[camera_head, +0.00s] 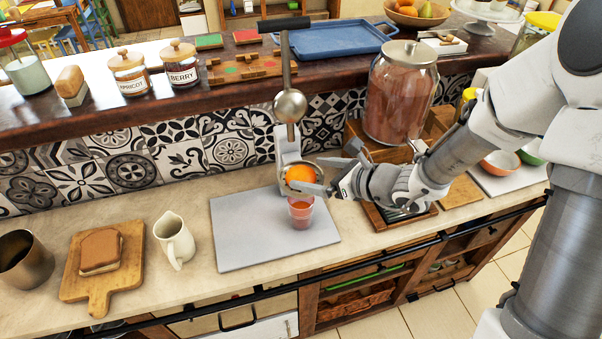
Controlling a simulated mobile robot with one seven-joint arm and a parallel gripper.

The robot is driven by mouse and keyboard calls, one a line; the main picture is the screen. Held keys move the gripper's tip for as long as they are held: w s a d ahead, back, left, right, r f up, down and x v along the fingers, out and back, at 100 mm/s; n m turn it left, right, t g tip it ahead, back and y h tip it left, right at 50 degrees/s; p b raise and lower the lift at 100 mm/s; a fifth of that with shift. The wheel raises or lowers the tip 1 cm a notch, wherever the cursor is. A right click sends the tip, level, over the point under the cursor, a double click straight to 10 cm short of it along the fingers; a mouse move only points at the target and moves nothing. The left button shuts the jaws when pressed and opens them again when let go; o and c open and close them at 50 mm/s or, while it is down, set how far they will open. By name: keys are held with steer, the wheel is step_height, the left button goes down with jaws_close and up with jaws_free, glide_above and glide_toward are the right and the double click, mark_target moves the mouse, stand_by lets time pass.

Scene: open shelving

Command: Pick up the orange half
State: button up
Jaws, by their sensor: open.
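The orange half (300,174) sits at the metal juicer (288,146), above a glass (301,212) of reddish juice. It looks bright orange and rounded; its underside is hidden by a finger and the juicer's holder. My gripper (308,174) reaches in from the right, open, with one finger in front of the orange half and the other behind or beside it. I cannot tell whether either finger touches it. The juicer's press head (290,106) is raised above the orange half.
The glass stands on a grey board (240,232) under the juicer. A white pitcher (174,240), a cutting board (100,290) with bread and a metal cup (24,260) stand left. A large jar (400,95) stands behind my arm, near a wooden ledge.

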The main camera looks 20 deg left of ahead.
mark_target(301, 175)
steer(key=shift+x, duration=1.25)
steer(key=c, duration=1.4)
